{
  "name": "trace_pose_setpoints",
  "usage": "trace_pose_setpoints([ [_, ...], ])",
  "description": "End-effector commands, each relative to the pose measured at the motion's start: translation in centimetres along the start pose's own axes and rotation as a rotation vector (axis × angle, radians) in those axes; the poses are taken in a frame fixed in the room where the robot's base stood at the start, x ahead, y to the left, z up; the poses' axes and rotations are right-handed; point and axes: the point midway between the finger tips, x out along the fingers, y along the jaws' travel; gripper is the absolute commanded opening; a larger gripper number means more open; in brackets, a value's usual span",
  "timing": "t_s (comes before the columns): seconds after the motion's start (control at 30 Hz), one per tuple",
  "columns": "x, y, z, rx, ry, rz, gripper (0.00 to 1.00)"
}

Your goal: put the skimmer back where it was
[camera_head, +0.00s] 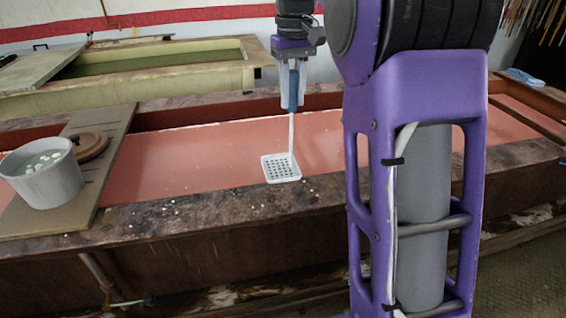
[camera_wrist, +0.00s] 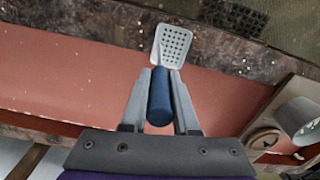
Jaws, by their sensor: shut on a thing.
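The skimmer has a flat, square, white perforated head (camera_head: 281,168) on a thin white shaft and a blue handle. My gripper (camera_head: 291,92) is shut on the blue handle (camera_wrist: 160,97). In the head view the skimmer hangs head down below my gripper, over the red trough near its front edge. In the wrist view the head (camera_wrist: 171,46) points away from my gripper, with the dark edge behind it. I cannot tell how high the head is above the surface. No rack or hook for the skimmer is clearly identifiable.
A grey pot (camera_head: 42,178) with pale pieces inside stands on a board (camera_head: 20,222) at the left, beside a brown lid (camera_head: 92,146). The red trough (camera_head: 175,160) has a wide dark rim (camera_head: 215,203). A pale trough (camera_head: 180,87) lies behind.

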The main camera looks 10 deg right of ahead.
Motion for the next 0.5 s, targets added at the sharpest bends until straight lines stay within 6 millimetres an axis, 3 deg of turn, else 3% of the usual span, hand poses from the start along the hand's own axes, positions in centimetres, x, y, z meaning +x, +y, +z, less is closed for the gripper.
trace_pose_setpoints([
  [0.1, 2.7, 0.0, 0.1, 0.0, -0.004, -0.001, 0.0],
  [0.5, 7.0, 0.0, 0.1, 0.0, -0.002, -0.001, 0.0],
])
